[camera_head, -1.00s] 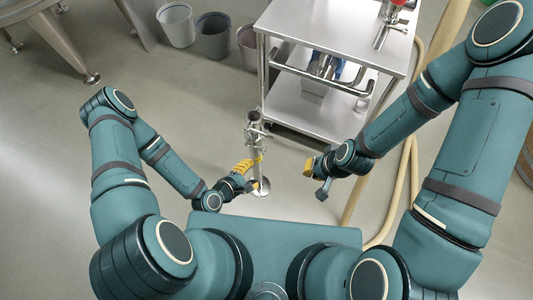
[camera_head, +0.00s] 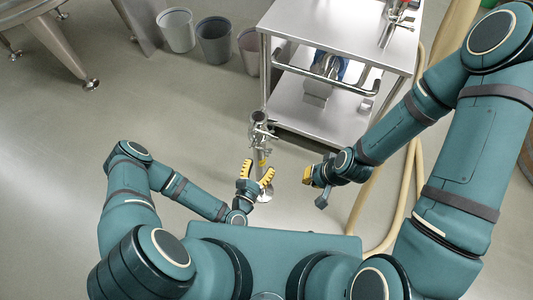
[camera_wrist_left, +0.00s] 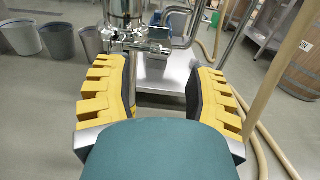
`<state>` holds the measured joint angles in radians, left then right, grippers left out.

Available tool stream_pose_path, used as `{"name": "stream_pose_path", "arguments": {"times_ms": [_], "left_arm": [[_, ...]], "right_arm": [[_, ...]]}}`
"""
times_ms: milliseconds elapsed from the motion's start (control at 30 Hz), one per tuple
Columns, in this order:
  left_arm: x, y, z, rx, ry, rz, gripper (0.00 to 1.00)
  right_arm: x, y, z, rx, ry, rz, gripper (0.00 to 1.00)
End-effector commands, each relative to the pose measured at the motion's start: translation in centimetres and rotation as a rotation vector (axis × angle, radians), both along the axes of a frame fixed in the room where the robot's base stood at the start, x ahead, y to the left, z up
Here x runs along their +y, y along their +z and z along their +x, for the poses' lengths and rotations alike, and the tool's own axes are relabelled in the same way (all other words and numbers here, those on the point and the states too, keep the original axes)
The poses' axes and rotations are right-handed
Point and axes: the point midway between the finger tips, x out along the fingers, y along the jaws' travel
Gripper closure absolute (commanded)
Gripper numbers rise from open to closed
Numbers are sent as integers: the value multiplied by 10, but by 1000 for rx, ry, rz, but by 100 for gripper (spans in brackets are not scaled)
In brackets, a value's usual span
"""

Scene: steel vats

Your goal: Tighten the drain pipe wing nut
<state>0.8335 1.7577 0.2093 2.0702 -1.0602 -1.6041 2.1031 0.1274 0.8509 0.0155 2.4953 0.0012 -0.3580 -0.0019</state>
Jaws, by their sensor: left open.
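The steel drain pipe (camera_head: 258,135) stands upright on a round foot in front of the cart. In the left wrist view its shiny body (camera_wrist_left: 122,15) is at the top, with a clamp band and what looks like the wing nut (camera_wrist_left: 158,48) sticking out to the right. The wing nut is too small to make out in the head view. My left gripper (camera_head: 256,168) is open and empty, its yellow fingers pointing up toward the pipe's clamp. The wing nut appears ahead of the gap between the fingers, apart from both. My right gripper (camera_head: 310,178) hangs to the right of the pipe, its jaws unclear.
A steel cart (camera_head: 340,35) with a lower shelf stands just behind the pipe. Several buckets (camera_head: 214,40) stand at the back. A steel vat leg (camera_head: 75,60) is at the upper left. Beige hoses (camera_head: 405,190) run along the right. The floor on the left is clear.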

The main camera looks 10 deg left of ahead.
Motion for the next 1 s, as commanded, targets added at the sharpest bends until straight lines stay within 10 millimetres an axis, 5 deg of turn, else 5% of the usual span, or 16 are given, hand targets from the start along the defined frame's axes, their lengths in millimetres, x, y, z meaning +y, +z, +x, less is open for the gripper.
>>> {"name": "stream_pose_path", "arguments": {"times_ms": [300, 767, 900, 1000], "left_arm": [[-15, 0, 45, 0, -2, 1, 45], [-17, 0, 54, 1, 0, 1, 46], [-17, 0, 54, 1, 0, 1, 95], [-17, 0, 54, 1, 0, 0, 100]], "right_arm": [[0, -5, 1, -3, -1, 0, 100], [0, -6, 1, -3, -1, 0, 100], [0, -6, 1, -3, -1, 0, 100], [0, -6, 1, -3, -1, 0, 100]]}}
